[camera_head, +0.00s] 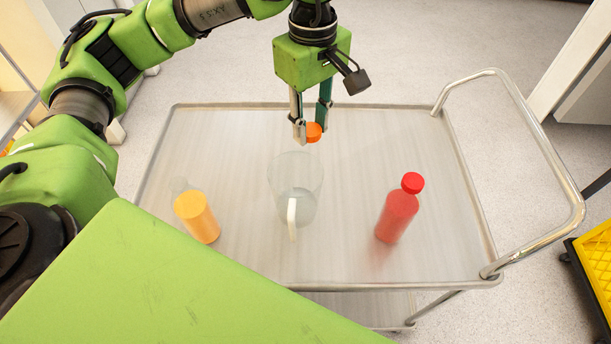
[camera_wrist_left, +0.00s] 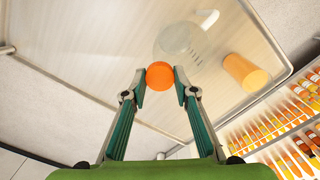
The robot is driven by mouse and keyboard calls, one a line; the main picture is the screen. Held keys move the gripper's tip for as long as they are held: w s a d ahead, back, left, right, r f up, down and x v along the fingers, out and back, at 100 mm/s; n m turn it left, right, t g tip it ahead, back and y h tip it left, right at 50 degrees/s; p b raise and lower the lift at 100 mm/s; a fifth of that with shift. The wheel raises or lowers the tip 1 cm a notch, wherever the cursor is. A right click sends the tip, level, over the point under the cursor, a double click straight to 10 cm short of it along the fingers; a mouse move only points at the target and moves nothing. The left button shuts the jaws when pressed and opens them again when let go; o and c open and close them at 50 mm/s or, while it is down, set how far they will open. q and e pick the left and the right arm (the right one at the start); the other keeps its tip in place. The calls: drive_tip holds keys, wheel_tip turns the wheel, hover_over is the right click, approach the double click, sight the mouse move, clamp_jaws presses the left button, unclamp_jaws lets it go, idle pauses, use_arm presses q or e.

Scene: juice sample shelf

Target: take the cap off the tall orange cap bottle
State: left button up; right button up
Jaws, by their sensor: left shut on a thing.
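My left gripper (camera_head: 310,127) is shut on an orange cap (camera_head: 314,132), held in the air over the far part of the cart top. In the left wrist view, the cap (camera_wrist_left: 160,75) shows between the fingertips of the gripper (camera_wrist_left: 160,88). The orange-juice bottle (camera_head: 197,216) stands on the left of the cart with its clear neck bare of a cap. It also shows in the left wrist view (camera_wrist_left: 244,73), apart from the gripper. My right gripper is not in view.
A clear jug (camera_head: 296,180) with a pale handle stands mid-cart, below the gripper in the picture. A red bottle with a red cap (camera_head: 399,212) stands on the right. The cart top (camera_head: 380,140) is clear at the back. A shelf of bottles (camera_wrist_left: 275,140) shows in the wrist view.

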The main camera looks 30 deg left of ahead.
use_arm(q)
drive_tip(key=n, duration=0.3)
drive_tip(key=shift+w+a+f, duration=0.15)
drive_tip(key=shift+w+f, duration=0.05)
drive_tip(key=shift+w, duration=0.15)
drive_tip(key=w+a+f+n, duration=0.3)
drive_tip(key=w+f+n, duration=0.1)
drive_tip(key=n, duration=1)
drive_tip(key=w+a+f+n, duration=0.3)
drive_tip(key=w+f+n, duration=0.1)
drive_tip(key=n, duration=0.9)
drive_tip(key=a+f+n, duration=0.1)
drive_tip(key=f+n, duration=0.2)
drive_tip(key=f, duration=0.1)
drive_tip(key=a+f+n+p, duration=0.1)
drive_tip(key=f+n, duration=0.3)
drive_tip(key=f, duration=0.1)
drive_tip(key=a+f+n+p, duration=0.1)
drive_tip(key=f+n, duration=0.3)
drive_tip(key=shift+a+f, duration=0.2)
drive_tip(key=shift+f, duration=0.45)
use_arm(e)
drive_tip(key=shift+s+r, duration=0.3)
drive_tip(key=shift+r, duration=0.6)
use_arm(q)
drive_tip(key=shift+f, duration=0.1)
